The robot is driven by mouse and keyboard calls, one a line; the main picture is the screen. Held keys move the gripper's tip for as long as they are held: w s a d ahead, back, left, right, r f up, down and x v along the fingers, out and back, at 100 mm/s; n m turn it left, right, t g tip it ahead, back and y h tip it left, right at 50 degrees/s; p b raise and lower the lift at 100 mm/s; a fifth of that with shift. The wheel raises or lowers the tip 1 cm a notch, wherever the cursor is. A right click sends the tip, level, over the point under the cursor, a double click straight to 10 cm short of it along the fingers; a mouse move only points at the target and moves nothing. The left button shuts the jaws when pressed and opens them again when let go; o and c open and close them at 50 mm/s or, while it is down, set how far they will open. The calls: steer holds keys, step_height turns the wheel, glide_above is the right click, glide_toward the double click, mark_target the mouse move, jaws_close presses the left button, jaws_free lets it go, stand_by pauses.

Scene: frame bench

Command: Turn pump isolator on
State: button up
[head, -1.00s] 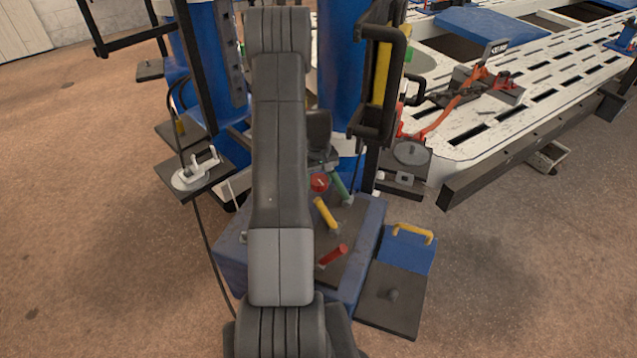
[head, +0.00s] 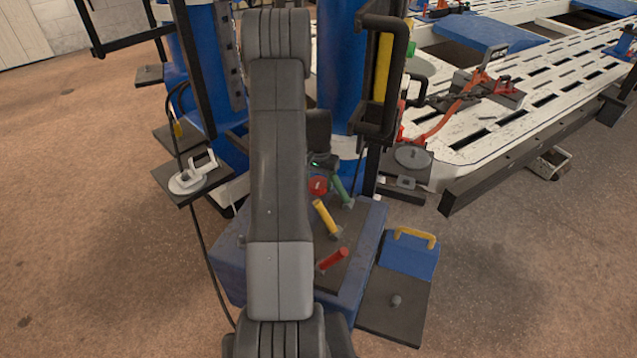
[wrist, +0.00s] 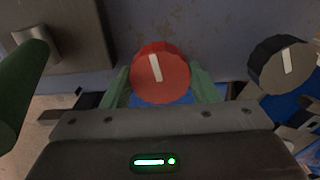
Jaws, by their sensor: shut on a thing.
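A round red knob (wrist: 160,70) with a white pointer line sits on a blue-grey panel. In the wrist view its line is near upright, top leaning slightly left. My gripper (wrist: 163,91) is shut on it, with pale green fingers at its left and right sides. The red knob also shows in the head view (head: 318,186), beside my forearm; my gripper is mostly hidden there. I cannot read any on or off label.
A black knob (wrist: 283,65) with a white line is just right of the red one. A dark green handle (wrist: 20,90) is close at left. Green (head: 342,189), yellow (head: 325,218) and red (head: 332,260) levers rise from the blue box (head: 362,285). A blue column stands behind.

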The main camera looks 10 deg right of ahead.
stand_by(0.3)
steer(key=o, duration=1)
